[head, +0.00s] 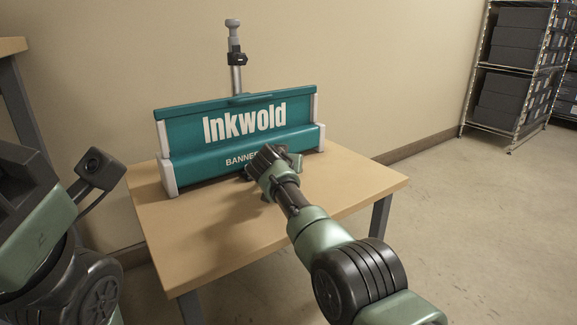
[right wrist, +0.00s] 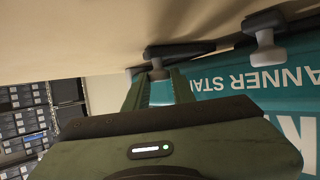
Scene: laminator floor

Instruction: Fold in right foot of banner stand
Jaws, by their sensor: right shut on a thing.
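The banner stand (head: 245,124) is a teal case with white end caps and "Inkwold" lettering, standing on the table. My right gripper (head: 278,160) is low at its front, covering part of the lower lettering. In the right wrist view, which is upside down, the dark right foot (right wrist: 190,49) with a pale grey knob shows at my fingertips (right wrist: 156,80). The gripper is shut on this foot, apparently at the knob. Another dark foot (right wrist: 264,20) with a grey knob shows farther right there. Only part of my left arm shows at the head view's left edge; its fingertips are out of view.
The wooden table (head: 215,245) has clear room in front of the stand. A grey pole (head: 236,72) rises behind the case. A wire shelf (head: 515,65) with dark boxes stands at the right by the wall. Another bench (head: 12,46) is at far left.

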